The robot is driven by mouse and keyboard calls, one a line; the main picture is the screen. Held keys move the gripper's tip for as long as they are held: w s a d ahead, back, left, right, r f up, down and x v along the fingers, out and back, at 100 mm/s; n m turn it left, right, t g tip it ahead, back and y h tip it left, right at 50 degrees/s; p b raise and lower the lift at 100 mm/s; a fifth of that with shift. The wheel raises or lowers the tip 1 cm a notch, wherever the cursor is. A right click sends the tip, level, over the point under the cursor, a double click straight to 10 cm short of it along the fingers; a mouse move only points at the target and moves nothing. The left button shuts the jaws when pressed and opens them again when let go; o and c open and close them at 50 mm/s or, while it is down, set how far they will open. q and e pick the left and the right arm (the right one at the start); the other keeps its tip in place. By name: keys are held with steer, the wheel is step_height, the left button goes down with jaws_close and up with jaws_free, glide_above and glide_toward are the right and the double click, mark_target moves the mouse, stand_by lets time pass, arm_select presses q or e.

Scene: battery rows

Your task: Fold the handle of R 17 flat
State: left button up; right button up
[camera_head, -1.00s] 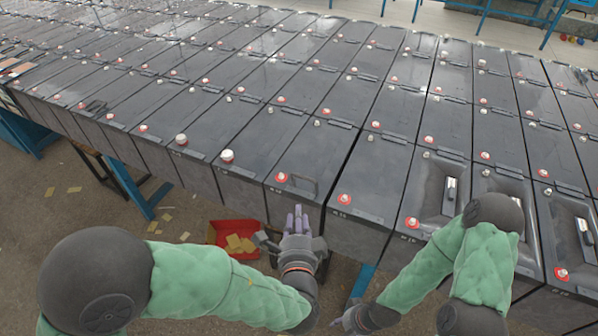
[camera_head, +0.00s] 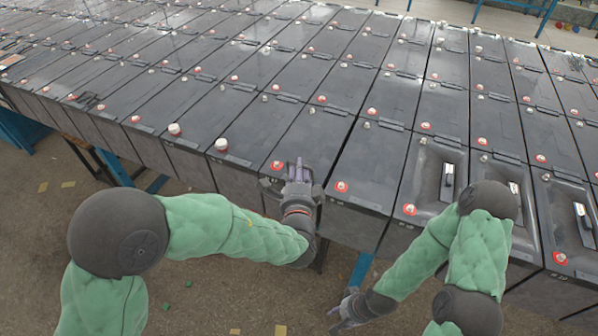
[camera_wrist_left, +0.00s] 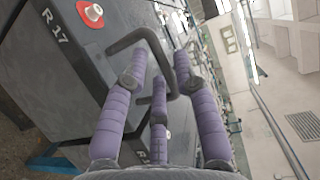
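Battery R 17 (camera_head: 318,135) is a dark grey block in the front row, with a red and white terminal at its near left corner. The wrist view shows its white R 17 label (camera_wrist_left: 55,27) and red terminal (camera_wrist_left: 91,12). Its black bar handle (camera_wrist_left: 143,37) stands up from the lid in the wrist view. My left gripper (camera_wrist_left: 160,75) has its purple fingers spread around the handle; contact is unclear. In the head view the left gripper (camera_head: 299,168) is over the battery's front edge and hides the handle. My right gripper (camera_head: 345,312) hangs low in front of the row.
Neighbouring batteries stand close on both sides, such as the one with a red terminal (camera_head: 341,187) to the right. Batteries further right have recessed tops with handles (camera_head: 447,178). A blue support (camera_head: 360,270) stands below the row. Open floor lies in front.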

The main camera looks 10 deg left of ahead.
arm_select(q)
jaws_close()
steer(key=shift+w, duration=0.1)
